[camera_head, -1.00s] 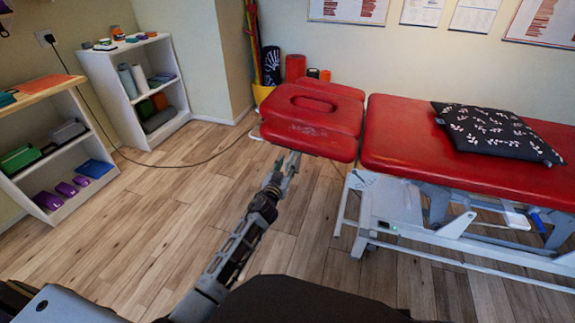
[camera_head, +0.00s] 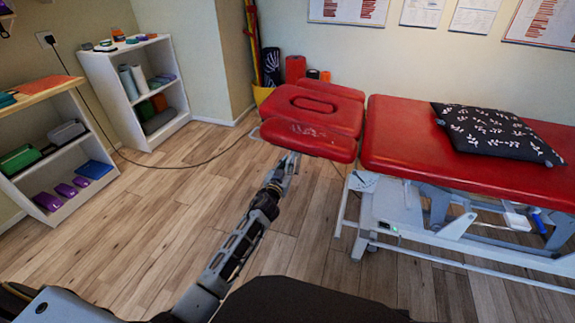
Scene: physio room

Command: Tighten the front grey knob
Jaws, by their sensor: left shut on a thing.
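The red treatment table's head end has a padded headrest (camera_head: 318,110) with a front side pad (camera_head: 308,140) along its near edge. My left gripper (camera_head: 288,163) reaches up from below to the underside of the front pad, near its left half. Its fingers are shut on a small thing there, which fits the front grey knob. The knob itself is mostly hidden by the fingers and the pad, so its turn cannot be seen. My right gripper is not in view.
The red main bed (camera_head: 400,140) on its white frame (camera_head: 400,205) stands to the right, with a black leaf-patterned pillow (camera_head: 495,132) on it. Shelves (camera_head: 140,90) stand at the left. A cable (camera_head: 190,164) runs over the wooden floor, which is otherwise clear to the left.

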